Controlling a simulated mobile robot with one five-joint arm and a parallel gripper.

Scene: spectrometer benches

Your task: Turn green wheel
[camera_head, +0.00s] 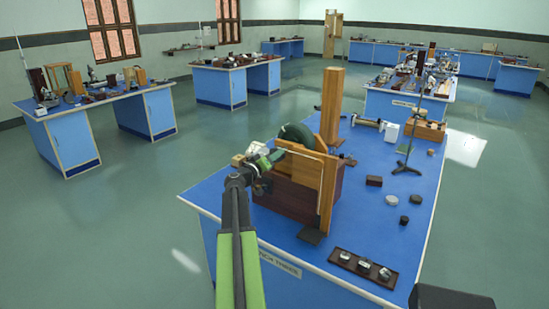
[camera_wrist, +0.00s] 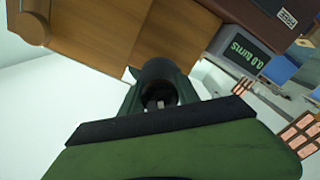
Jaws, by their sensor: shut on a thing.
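The green wheel (camera_head: 298,134) is a dark green disc on a wooden apparatus at the left side of the near blue bench, in the head view. The wooden housing hides its lower part. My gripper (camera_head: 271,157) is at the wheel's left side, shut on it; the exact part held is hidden. In the wrist view a wide green finger with a black edge fills the bottom, with a dark, round-ended green part above it. A display (camera_wrist: 247,50) tilted in the wrist view appears to read 0.0 turns.
A tall wooden post (camera_head: 331,105) and an upright wooden board (camera_head: 327,190) stand close right of my gripper. A dark tray with small metal pieces (camera_head: 362,265) lies at the bench's front. A stand (camera_head: 408,160) stands farther right. Open floor lies left of the bench.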

